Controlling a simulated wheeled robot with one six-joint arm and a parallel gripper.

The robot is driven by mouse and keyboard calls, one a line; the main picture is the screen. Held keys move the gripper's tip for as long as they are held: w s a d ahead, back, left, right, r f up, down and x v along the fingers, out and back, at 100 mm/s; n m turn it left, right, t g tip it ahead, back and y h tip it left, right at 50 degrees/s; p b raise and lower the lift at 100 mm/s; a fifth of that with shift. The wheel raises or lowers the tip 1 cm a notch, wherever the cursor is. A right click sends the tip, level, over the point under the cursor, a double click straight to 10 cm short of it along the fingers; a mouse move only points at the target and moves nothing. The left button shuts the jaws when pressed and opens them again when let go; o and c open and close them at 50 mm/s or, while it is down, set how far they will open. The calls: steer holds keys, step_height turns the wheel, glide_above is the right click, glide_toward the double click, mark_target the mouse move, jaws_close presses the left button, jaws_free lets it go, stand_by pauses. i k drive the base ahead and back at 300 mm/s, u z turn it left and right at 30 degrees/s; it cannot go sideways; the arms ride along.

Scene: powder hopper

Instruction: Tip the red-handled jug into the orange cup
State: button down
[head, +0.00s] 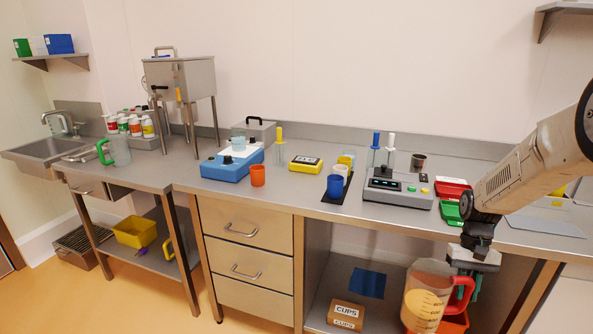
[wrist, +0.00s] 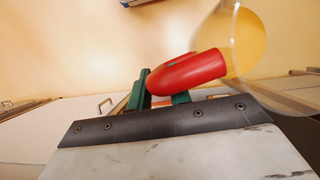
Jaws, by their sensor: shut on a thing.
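The red-handled jug (head: 425,294) is clear with yellowish contents low in it. It hangs in front of the bench at the lower right of the head view, close to upright. My gripper (head: 474,256) is shut on its red handle. In the wrist view the red handle (wrist: 188,72) sits between the green fingers of my gripper (wrist: 165,92), with part of the clear jug body (wrist: 232,40) at upper right. The orange cup (head: 258,175) stands on the bench beside the blue device, well to the left of my gripper.
A blue cup (head: 334,186) and a white cup stand on a dark mat right of the orange cup. A blue device (head: 232,165), a yellow scale (head: 306,164) and a grey device (head: 398,190) stand nearby. A green-handled jug (head: 115,150) is far left. The bench front near the orange cup is clear.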

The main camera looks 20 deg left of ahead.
mark_target(257, 172)
steer(key=u, duration=0.95)
